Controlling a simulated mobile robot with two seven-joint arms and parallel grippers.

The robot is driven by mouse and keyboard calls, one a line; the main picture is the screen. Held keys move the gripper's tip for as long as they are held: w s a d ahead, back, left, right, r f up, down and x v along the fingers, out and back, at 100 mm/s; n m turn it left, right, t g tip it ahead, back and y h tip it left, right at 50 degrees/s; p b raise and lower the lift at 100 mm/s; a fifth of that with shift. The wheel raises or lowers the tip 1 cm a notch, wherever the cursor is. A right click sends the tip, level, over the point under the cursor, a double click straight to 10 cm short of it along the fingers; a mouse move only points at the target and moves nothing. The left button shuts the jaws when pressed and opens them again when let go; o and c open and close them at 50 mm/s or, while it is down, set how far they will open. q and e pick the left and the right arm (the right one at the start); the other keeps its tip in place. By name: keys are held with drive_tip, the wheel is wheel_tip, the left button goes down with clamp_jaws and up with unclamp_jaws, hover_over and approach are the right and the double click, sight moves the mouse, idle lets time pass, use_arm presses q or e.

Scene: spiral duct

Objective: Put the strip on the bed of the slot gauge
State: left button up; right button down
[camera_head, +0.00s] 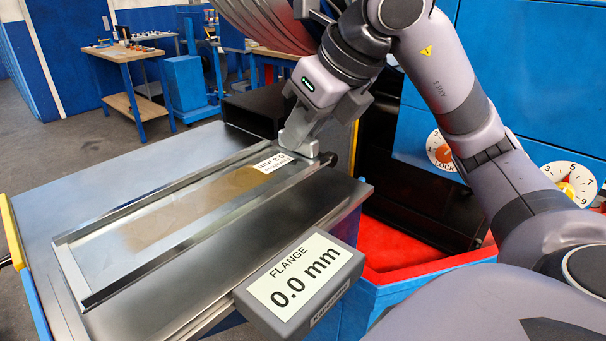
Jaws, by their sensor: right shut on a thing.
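The strip (205,205) is a long, thin, shiny metal piece with a white label reading 0.8 mm at its far right end. It shows over the bed of the slot gauge (85,298), between two dark long rails. I cannot tell whether it rests flat on the bed or is slightly above it. My right gripper (299,150) is at the strip's labelled far end, pointing down, and is shut on the strip; its fingertips partly hide that end. The gauge's grey display box (300,283) reads FLANGE 0.0 mm. My left gripper is not in view.
The gauge lies on a grey metal table top (160,160). A dark round knob (329,159) is just right of my gripper. Blue machine panels with dials (571,184) and a red tray area (400,247) stand to the right. A wooden workbench (124,54) is far behind.

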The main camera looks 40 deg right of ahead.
sight(308, 154)
drive_tip(key=shift+f+b, duration=0.65)
drive_tip(key=shift+f, duration=2.05)
drive_tip(key=c, duration=1.1)
unclamp_jaws()
drive_tip(key=shift+r, duration=0.4)
drive_tip(key=p+v, duration=0.3)
drive_tip(key=v, duration=0.8)
drive_tip(key=shift+s+d+r+p, duration=0.15)
drive_tip(key=shift+s+p, duration=0.1)
drive_tip(key=shift+p, duration=0.15)
